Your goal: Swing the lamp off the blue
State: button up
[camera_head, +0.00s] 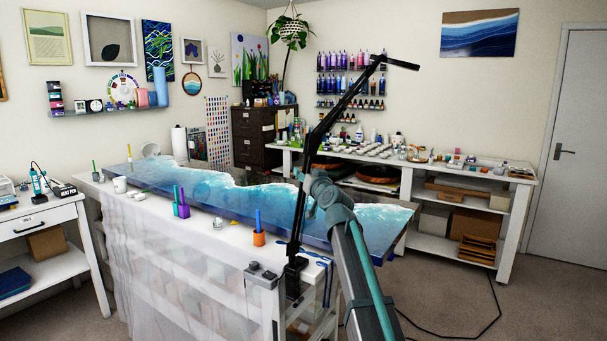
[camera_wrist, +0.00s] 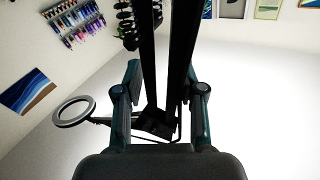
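The lamp is a black jointed arm (camera_head: 327,122) rising from a base at the near table edge, with its flat head (camera_head: 402,64) high at the upper right. In the wrist view its ring-shaped head (camera_wrist: 74,111) shows at the left. The blue is a long wavy blue-and-white resin slab (camera_head: 235,199) on the white table; the lamp's lower arm crosses in front of its right part. My gripper (camera_wrist: 163,85) has its fingers spread, with two dark lamp bars (camera_wrist: 181,50) running between them in the picture. I cannot tell whether they touch. In the head view my arm hides the fingertips.
Purple and teal holders (camera_head: 181,207), an orange cup (camera_head: 259,237) and a white mug (camera_head: 120,185) stand along the slab's near side. A crowded white shelf bench (camera_head: 513,215) stands behind at the right. A cable (camera_head: 470,336) lies on the otherwise open floor at right.

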jog(key=r+v, duration=0.1)
jog(key=v, duration=0.9)
jog(key=shift+s+f, duration=0.4)
jog(key=shift+f, duration=0.15)
jog(key=shift+d, duration=0.1)
jog(key=o, duration=0.4)
jog(key=shift+d+r, duration=0.1)
jog(key=shift+r, duration=0.1)
jog(key=shift+o, duration=0.3)
jog(key=w+d+r+p, duration=0.2)
jog(key=d+r+p, duration=0.2)
jog(key=p, duration=0.6)
jog(key=shift+d+m+g, duration=0.2)
jog(key=shift+m+g, duration=0.1)
jog(key=shift+m, duration=0.1)
jog(key=w+a+y+p, duration=0.1)
jog(key=w+a+p, duration=0.1)
jog(key=w+a+n+g+y+p, duration=0.1)
jog(key=w+a+p, duration=0.1)
jog(key=w+a, duration=0.1)
jog(key=w+a+n+p, duration=0.1)
jog(key=w+a+p, duration=0.1)
jog(key=p, duration=0.1)
jog(key=shift+w+a+f+g+y, duration=0.2)
jog(key=shift+w+f+g+y, duration=0.2)
